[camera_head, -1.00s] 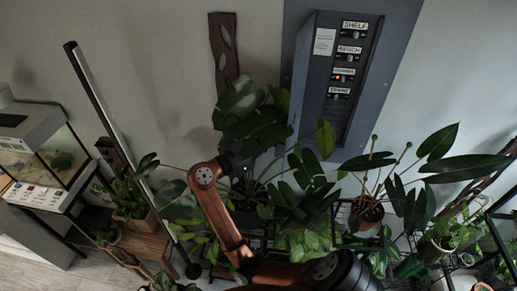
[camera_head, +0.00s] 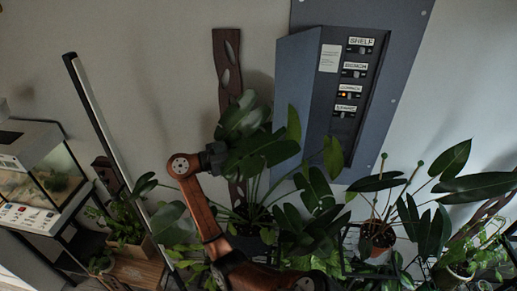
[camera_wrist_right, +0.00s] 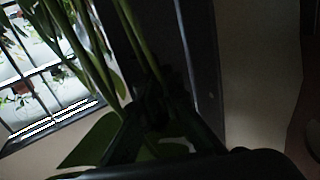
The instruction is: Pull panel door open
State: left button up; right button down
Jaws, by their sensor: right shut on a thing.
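The blue-grey wall panel (camera_head: 405,60) is in the head view, right of centre. Its door (camera_head: 293,95) stands out from the panel on the left side, swung open. Labelled switches (camera_head: 350,75) show in the opening. My right arm reaches up from the bottom, and its wrist is beside the door's lower left, with the fingers hidden by leaves. In the right wrist view my right gripper (camera_wrist_right: 158,108) is dark and shut at the dark door (camera_wrist_right: 203,65). The exact grip point is too dark to make out. My left gripper is not in view.
Large-leaved plants (camera_head: 250,140) crowd around my right wrist and below the door. A potted plant (camera_head: 378,235) stands to the right. A tall light bar (camera_head: 100,120) and a glass tank (camera_head: 50,170) are at the left.

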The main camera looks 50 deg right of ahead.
jog(key=shift+d+r, duration=0.15)
jog(key=shift+d, duration=0.1)
jog(key=c, duration=2.6)
grip_release()
jog(key=shift+s, duration=0.1)
jog(key=o, duration=0.3)
jog(key=shift+s+d+f, duration=0.25)
jog(key=shift+d, duration=0.2)
jog(key=shift+o, duration=1)
jog(key=shift+w, duration=0.1)
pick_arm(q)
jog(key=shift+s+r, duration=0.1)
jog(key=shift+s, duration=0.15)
pick_arm(e)
jog(key=v, duration=1.3)
jog(key=shift+a, duration=0.1)
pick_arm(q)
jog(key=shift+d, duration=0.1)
